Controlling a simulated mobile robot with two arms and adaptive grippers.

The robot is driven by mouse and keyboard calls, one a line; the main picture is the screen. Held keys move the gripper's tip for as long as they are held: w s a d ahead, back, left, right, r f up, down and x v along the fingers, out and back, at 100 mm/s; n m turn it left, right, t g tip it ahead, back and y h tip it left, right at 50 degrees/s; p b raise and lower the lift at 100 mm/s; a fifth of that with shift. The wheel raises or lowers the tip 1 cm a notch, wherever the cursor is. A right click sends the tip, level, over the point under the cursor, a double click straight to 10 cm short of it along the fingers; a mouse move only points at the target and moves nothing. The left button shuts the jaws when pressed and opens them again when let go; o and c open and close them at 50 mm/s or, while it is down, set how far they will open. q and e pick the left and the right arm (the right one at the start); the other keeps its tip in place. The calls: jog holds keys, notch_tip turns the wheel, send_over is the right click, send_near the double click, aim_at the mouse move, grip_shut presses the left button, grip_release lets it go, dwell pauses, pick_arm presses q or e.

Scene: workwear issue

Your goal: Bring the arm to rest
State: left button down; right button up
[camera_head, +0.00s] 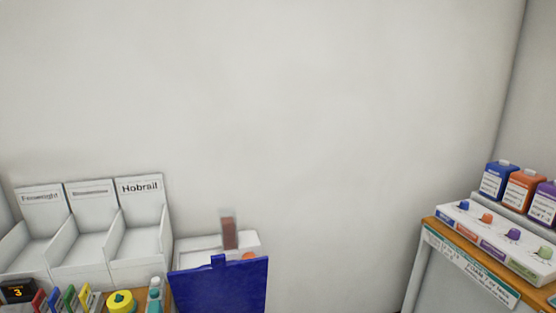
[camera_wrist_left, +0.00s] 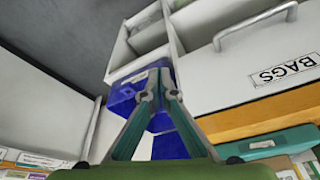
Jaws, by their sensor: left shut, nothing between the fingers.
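My left gripper (camera_wrist_left: 158,90) shows in the left wrist view, its two teal fingers meeting at the tips. It is shut and empty. Behind its tips is a blue object (camera_wrist_left: 124,97), partly hidden by the fingers. The head view shows neither gripper. My right gripper is in neither view.
In the head view, a blue panel (camera_head: 220,288) stands at the bottom, beside white bins (camera_head: 84,247). At right, a table (camera_head: 478,266) holds a knobbed panel (camera_head: 497,238) and several bottles. The wrist view shows a handled white front labelled BAGS (camera_wrist_left: 250,60).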

pick_arm(q)
notch_tip(320, 180, down, 26)
jog(key=s+g, duration=0.1)
jog(key=s+a+f+g, duration=0.1)
jog(key=s+a+f, duration=0.2)
jog(key=s+f, duration=1.4)
jog(key=shift+s+b, duration=0.3)
